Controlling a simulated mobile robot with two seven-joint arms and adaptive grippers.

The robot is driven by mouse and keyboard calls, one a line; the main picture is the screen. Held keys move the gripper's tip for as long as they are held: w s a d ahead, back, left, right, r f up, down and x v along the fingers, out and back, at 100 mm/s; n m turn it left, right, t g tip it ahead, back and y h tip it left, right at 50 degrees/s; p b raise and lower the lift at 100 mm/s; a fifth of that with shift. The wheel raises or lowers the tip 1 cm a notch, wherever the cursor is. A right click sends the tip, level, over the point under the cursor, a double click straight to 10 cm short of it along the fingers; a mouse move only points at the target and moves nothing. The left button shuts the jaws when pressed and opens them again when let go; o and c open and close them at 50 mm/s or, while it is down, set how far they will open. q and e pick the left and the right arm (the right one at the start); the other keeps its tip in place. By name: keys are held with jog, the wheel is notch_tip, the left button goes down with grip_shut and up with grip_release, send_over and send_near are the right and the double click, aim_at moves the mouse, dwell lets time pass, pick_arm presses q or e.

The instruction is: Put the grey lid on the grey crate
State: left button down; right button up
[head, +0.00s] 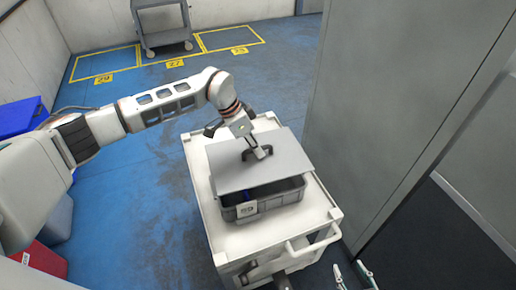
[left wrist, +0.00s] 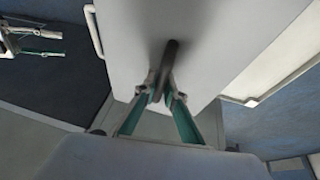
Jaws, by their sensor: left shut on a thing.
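My left gripper (head: 256,152) is shut on the dark handle of the grey lid (head: 225,170). In the left wrist view the left gripper's fingers (left wrist: 160,97) pinch that handle, and the lid's flat top (left wrist: 215,45) fills the middle. The grey crate (head: 282,202) stands on a white cart, below the lid. The lid covers most of the crate's opening, but a dark gap shows along the near side, so it looks raised or offset. My right gripper (head: 355,277) is empty and open at the bottom edge; it also shows in the left wrist view (left wrist: 38,43).
The white cart (head: 238,240) has a push handle at its near right. A tall grey panel (head: 400,90) stands close on the right. A grey trolley (head: 162,25) is far off by yellow floor markings. Blue floor is free left of the cart.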

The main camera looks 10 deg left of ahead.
aim_at(254, 158)
pick_arm(q)
jog(key=shift+f, duration=0.1)
jog(key=shift+f+b, duration=1.25)
jog(key=shift+f, duration=0.1)
notch_tip(254, 158, down, 4)
jog(key=b, duration=0.3)
jog(key=shift+r, duration=0.1)
jog(key=shift+f+b, duration=0.45)
jog(key=shift+f, duration=0.5)
jog(key=c, duration=2)
grip_release()
jog(key=shift+c, duration=0.2)
